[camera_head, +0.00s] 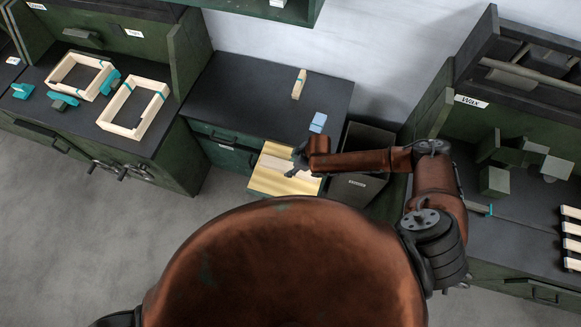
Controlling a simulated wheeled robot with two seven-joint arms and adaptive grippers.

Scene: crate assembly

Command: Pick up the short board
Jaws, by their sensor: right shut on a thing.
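My right gripper (299,158) reaches in from the right over a stack of pale boards (272,183) in front of the middle bench. It is shut on a short board (284,166), a pale piece lying across the top of the stack. My fingers cover part of this board, and I cannot tell whether it is clear of the boards below. My left gripper is out of view.
The middle bench (250,95) holds a small upright wooden piece (299,84) and a blue block (318,122). The left bench carries wooden frames (135,108) and teal tools. A dark bin (355,187) stands right of the boards. The right bench has grey-green blocks (494,181).

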